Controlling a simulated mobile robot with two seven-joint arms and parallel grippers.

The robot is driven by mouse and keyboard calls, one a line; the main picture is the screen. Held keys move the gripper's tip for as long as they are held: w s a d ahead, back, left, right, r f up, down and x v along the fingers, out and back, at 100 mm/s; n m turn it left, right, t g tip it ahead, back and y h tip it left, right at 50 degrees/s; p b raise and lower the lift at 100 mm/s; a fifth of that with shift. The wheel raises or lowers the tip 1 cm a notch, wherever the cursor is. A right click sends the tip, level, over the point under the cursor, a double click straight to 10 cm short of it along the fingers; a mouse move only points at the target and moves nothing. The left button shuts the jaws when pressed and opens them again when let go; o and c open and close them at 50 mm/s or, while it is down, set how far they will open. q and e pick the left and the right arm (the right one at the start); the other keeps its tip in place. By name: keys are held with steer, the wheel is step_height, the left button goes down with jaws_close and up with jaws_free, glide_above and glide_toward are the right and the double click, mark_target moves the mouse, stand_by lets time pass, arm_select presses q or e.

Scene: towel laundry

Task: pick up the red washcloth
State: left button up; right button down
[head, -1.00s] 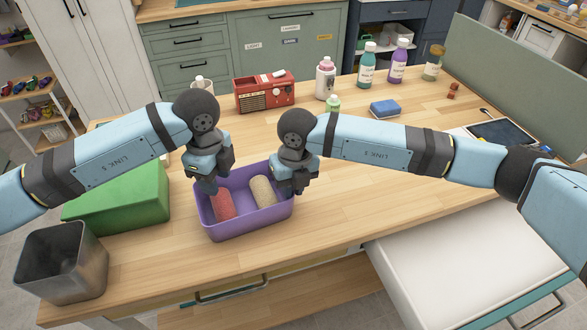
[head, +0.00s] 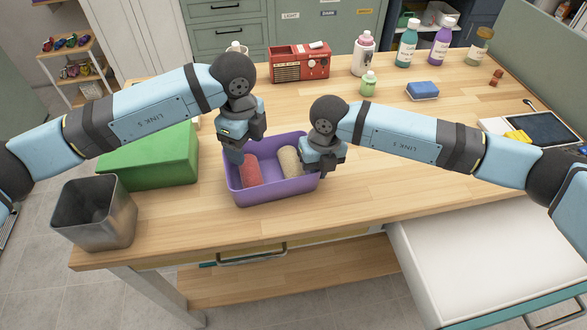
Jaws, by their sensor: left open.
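The red washcloth (head: 251,172) is rolled up and lies in the left part of the purple bin (head: 273,190). A beige rolled washcloth (head: 289,162) lies beside it on the right. My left gripper (head: 235,155) is open over the bin's left rim, just left of the upper end of the red washcloth. It does not visibly hold anything. My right gripper (head: 314,171) points down at the bin's right rim, beside the beige washcloth. Its fingertips are hidden, so I cannot tell whether it grips the rim.
A green box (head: 150,160) and a metal bin (head: 95,215) stand left of the purple bin. A red radio (head: 300,66), several bottles and a blue sponge (head: 422,90) stand farther back. An open white drawer (head: 460,255) juts out at front right.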

mark_target(250, 170)
arm_select(q)
steer(key=m, duration=0.4)
steer(key=shift+r+m, duration=0.1)
steer(key=shift+m, duration=0.3)
steer(key=m, duration=0.6)
steer(key=shift+w+r+m, duration=0.1)
steer(key=shift+m, duration=0.2)
steer(key=m, duration=0.4)
steer(key=shift+a+m, duration=0.1)
steer(key=shift+m, duration=0.2)
steer(key=m, duration=0.6)
steer(key=shift+r+m, duration=0.15)
steer(key=shift+m, duration=0.15)
steer(key=m, duration=0.4)
steer(key=shift+w, duration=0.1)
steer(key=m, duration=0.6)
steer(key=shift+a+r+m, duration=0.1)
steer(key=shift+r+m, duration=0.05)
steer(key=shift+m, duration=0.25)
steer(key=m, duration=1.2)
steer(key=shift+w, duration=0.1)
step_height(250, 170, down, 6)
steer(key=shift+f, duration=0.25)
steer(key=f, duration=0.5)
steer(key=shift+s+d+f, duration=0.1)
steer(key=shift+s+d, duration=0.15)
steer(key=shift+s, duration=0.1)
steer(key=c, duration=0.7)
